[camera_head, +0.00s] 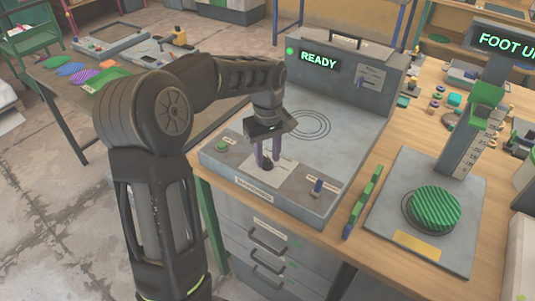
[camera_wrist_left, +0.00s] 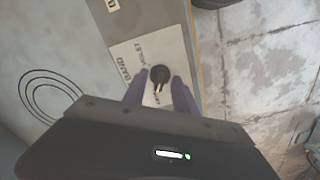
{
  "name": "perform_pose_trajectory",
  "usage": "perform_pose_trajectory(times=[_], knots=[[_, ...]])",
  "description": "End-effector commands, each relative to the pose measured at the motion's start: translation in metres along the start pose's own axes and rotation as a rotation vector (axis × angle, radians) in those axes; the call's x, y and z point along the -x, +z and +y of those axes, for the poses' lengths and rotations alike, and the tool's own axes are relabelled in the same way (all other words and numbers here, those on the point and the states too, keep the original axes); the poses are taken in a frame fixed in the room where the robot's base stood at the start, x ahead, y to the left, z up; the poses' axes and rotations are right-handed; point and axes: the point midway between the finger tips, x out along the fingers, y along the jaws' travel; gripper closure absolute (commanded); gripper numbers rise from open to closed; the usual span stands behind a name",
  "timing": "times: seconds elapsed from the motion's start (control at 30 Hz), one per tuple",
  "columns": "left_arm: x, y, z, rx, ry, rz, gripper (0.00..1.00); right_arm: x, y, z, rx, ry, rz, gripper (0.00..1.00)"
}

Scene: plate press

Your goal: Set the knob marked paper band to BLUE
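The paper band knob (camera_head: 267,164) is a small dark round knob on a white label plate (camera_head: 285,176) on the front of the grey press machine. It also shows in the left wrist view (camera_wrist_left: 160,74), beside the printed words "BAND" and "VIOLET". A pale mark shows on its lower side there; which colour it points to I cannot tell. My left gripper (camera_head: 267,158) points down over the knob, its two purple fingers apart on either side of it. In the wrist view my left gripper (camera_wrist_left: 160,78) shows small gaps beside the knob. My right gripper is out of view.
The machine's lit display (camera_head: 319,59) reads "READY". A green button (camera_head: 222,146) sits left of the knob and a blue-topped switch (camera_head: 318,187) right. A second press (camera_head: 408,247) with a green ribbed disc (camera_head: 436,207) stands at right. Small parts lie behind it.

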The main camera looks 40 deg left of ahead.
Motion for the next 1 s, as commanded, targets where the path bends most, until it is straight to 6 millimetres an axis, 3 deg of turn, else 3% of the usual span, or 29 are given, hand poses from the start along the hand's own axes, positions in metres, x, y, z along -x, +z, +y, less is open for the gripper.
perform_pose_trajectory(times=[0.27, 0.7, 1.0], knots=[[-0.0022, -0.0002, 0.0, 0.0, 0.001, 0.001, 0.66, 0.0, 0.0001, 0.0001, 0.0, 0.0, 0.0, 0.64], [-0.002, -0.0002, 0.0, 0.0, 0.0, 0.001, 1.0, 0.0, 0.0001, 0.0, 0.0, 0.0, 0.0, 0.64], [-0.0019, -0.0002, 0.0, 0.0, 0.0, 0.001, 1.0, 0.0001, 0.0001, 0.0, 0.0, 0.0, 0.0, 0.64]])
